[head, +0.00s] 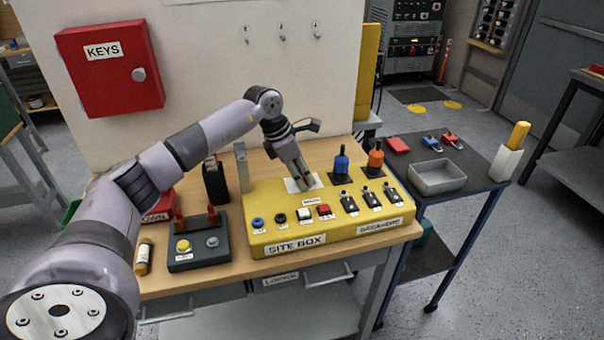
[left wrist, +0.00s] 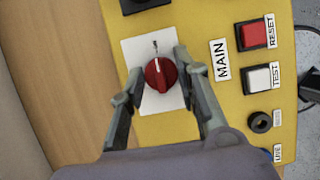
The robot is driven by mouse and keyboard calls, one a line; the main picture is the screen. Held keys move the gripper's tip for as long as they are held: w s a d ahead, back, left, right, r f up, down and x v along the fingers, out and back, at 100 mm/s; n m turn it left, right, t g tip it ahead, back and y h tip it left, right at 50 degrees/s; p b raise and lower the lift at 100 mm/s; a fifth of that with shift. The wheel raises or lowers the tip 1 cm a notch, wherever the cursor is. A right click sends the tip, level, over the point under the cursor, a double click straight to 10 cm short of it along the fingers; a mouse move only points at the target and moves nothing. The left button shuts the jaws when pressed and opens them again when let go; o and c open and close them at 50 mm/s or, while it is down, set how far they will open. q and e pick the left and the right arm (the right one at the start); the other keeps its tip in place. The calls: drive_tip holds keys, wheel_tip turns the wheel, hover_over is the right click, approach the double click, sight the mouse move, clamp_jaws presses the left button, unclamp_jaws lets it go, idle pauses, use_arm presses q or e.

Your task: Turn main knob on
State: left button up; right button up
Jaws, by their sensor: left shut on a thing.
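The main knob (left wrist: 161,76) is red and round with a pale pointer line, on a white plate (left wrist: 137,50) beside the MAIN label (left wrist: 222,60). The line points towards a small mark at the top of the plate in the left wrist view. My left gripper (head: 305,186) reaches down to the back part of the yellow site box (head: 268,232), with its fingers on either side of the knob, shut on it. In the head view the gripper hides the knob. My right gripper is in neither view.
Buttons, including a red one (head: 324,210) and a white one (head: 304,214), sit in front of the knob. Blue (head: 341,162) and orange (head: 375,159) plugs stand to its right, with black switches before them. A dark control box (head: 198,252) lies left.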

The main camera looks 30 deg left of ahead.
use_arm(q)
drive_tip(key=o, duration=1.1)
drive_tip(key=v, duration=1.2)
drive_tip(key=shift+f, duration=0.1)
